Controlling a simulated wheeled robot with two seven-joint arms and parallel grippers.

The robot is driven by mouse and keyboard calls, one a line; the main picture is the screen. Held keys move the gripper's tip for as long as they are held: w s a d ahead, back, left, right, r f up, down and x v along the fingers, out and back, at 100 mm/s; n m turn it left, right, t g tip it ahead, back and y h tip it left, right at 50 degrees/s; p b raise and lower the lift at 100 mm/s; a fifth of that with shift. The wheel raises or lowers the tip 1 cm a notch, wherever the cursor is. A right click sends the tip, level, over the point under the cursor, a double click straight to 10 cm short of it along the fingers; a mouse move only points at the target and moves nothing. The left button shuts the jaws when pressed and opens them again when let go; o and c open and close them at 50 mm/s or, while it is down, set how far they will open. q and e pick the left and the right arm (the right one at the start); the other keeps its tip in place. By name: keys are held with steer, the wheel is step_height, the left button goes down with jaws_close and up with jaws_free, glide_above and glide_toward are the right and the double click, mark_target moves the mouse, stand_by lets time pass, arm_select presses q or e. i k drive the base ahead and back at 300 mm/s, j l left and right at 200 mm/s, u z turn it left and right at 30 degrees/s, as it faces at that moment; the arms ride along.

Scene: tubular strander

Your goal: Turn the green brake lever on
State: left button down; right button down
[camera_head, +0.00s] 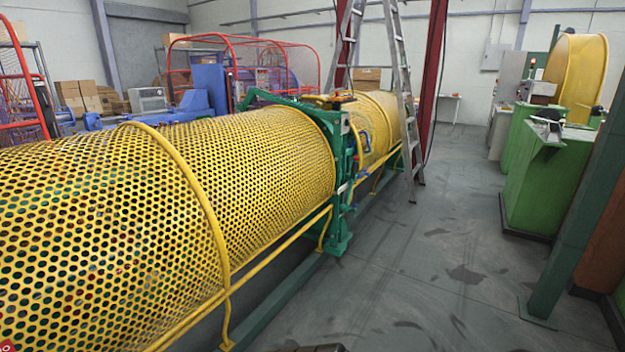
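The tubular strander's yellow perforated guard (150,200) runs from the lower left towards the middle. A green upright frame (340,170) stands at its far end, with small blue and red parts on it. A green arm-like piece (262,98) sticks out at the upper left of this frame. I cannot tell which green part is the brake lever, or its position. Neither of my grippers shows in this view.
An aluminium stepladder (402,85) stands beside the machine past the green frame. Green cabinets (545,180) and a green post (575,230) line the right side. The grey floor (430,260) between them and the machine is clear.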

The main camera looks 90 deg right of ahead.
mark_target(351, 184)
steer(key=z, duration=3.4)
steer(key=i+z, duration=0.2)
steer(key=i, duration=3.5)
steer(key=i+l+u, duration=0.1)
steer(key=i, duration=1.65)
